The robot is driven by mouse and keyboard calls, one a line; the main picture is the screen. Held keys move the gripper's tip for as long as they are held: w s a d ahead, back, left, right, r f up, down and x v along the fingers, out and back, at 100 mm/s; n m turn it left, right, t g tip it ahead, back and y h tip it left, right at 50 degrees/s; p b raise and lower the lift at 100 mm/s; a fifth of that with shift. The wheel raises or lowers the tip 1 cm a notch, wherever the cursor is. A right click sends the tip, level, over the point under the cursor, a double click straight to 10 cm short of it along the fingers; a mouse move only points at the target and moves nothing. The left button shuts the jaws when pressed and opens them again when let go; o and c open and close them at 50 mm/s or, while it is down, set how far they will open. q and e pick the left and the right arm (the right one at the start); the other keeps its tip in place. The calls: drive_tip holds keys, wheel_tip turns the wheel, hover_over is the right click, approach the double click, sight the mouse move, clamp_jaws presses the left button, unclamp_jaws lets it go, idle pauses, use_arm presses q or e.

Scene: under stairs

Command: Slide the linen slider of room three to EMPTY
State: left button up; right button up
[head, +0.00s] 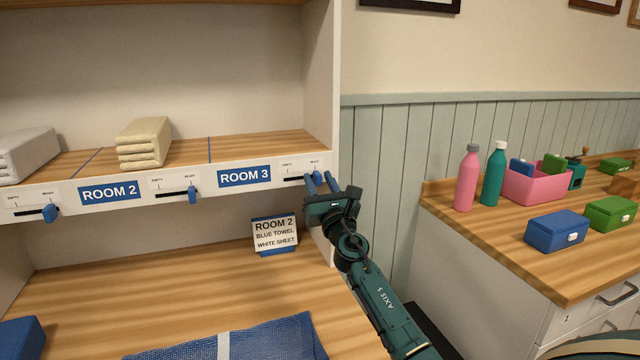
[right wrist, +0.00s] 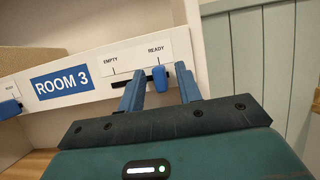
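The linen slider of room three has a blue knob (right wrist: 159,78) in a dark slot on the white shelf edge, right of the ROOM 3 label (head: 244,176). In the right wrist view the knob stands at the slot's right end, under READY; EMPTY is printed to its left. My right gripper (head: 318,177) is open in front of the slider and partly hides it in the head view. In the right wrist view its fingers (right wrist: 159,68) appear on either side of the knob. I cannot tell whether they touch it. My left gripper is not in view.
The room two slider (head: 192,193) is to the left. Cream towels (head: 144,142) lie on the shelf; its right section is bare. A ROOM 2 card (head: 275,234) stands below. A side counter (head: 488,229) with bottles and boxes is at right.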

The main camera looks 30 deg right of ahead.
sight(285, 175)
clamp_jaws()
idle(0.3)
drive_tip(key=a, duration=0.2)
drive_tip(key=w+a, duration=0.1)
drive_tip(key=a, duration=0.3)
drive_tip(key=shift+w+a, duration=0.25)
drive_tip(key=shift+a, duration=0.1)
drive_tip(key=shift+c, duration=0.5)
unclamp_jaws()
drive_tip(key=shift+a, duration=0.15)
drive_tip(key=shift+o, duration=0.7)
